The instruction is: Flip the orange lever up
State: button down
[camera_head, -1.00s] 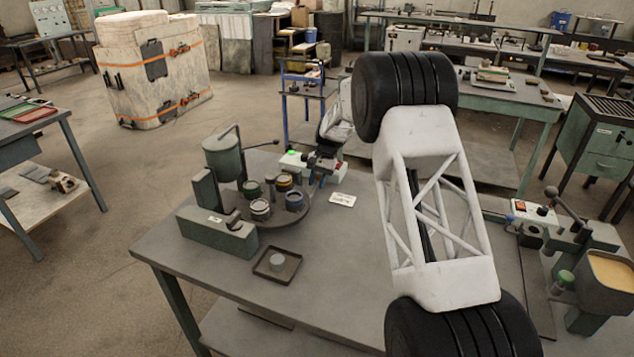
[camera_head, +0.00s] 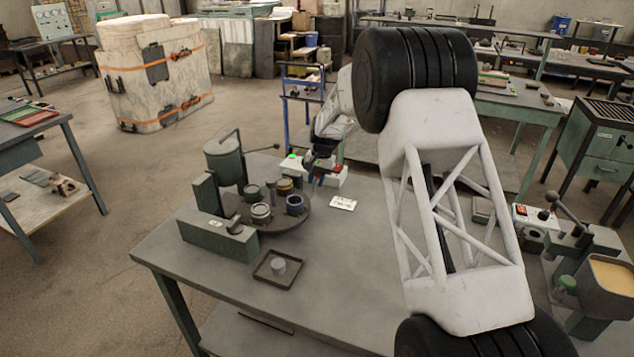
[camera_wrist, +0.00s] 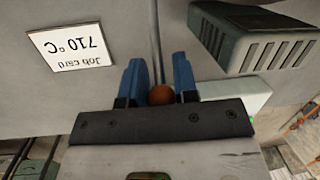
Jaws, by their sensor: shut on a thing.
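The orange lever's knob (camera_wrist: 160,94) shows as a round orange-brown ball in the wrist view. It sits between the two blue fingers of my gripper (camera_wrist: 159,72), which are shut on it. A thin grey rod runs from behind the knob toward the top of that view. In the head view my gripper (camera_head: 316,179) is down at a small pale box with a green light (camera_head: 291,157), at the far side of the bench. The lever itself is too small and covered to make out there.
A white job card (camera_head: 342,203) lies on the bench nearby. A round turntable (camera_head: 286,221) with several cups, a green pouring stand (camera_head: 223,160) and a dark square tray (camera_head: 277,267) stand to the left. In the wrist view a slotted grey block (camera_wrist: 250,40) is close at right.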

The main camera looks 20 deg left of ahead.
jog(key=shift+s+r, duration=0.1)
jog(key=shift+r, duration=0.15)
jog(key=c, duration=1)
grip_release()
jog(key=shift+r, duration=0.1)
jog(key=shift+v, duration=3.8)
jog(key=shift+d+r, duration=0.1)
